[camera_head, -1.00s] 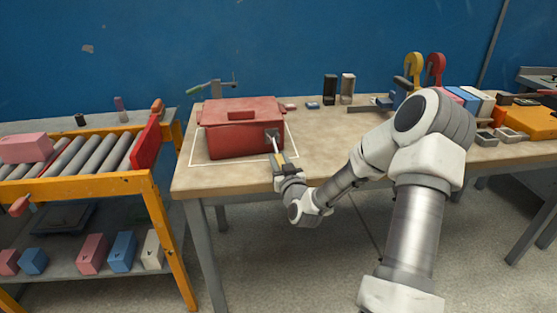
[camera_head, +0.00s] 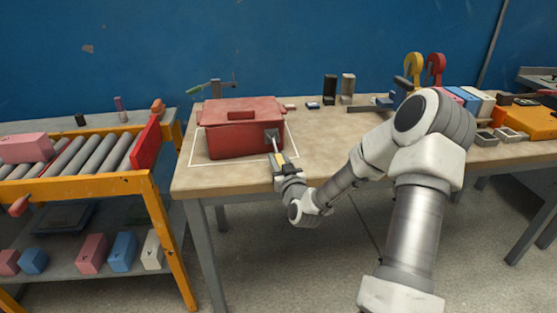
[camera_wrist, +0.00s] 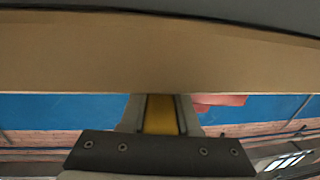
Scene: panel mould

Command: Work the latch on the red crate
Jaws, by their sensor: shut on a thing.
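The red crate (camera_head: 234,140) sits closed on the left part of the wooden workbench, inside a white outline. Its latch (camera_head: 271,136) is a grey fitting on the right part of the crate's front, with a light lever coming down from it toward me. My gripper (camera_head: 279,158) is at the lever, at the front edge of the bench, and is shut on it. In the wrist view a yellow piece (camera_wrist: 161,115) shows between the two grey fingers. The exact contact at the latch is too small to make out.
A green-handled clamp (camera_head: 212,86) stands behind the crate. A roller conveyor with a yellow frame (camera_head: 100,184) is to the left. Small blocks and dark and grey upright pieces stand at the back of the bench (camera_head: 330,135). The bench middle is mostly clear.

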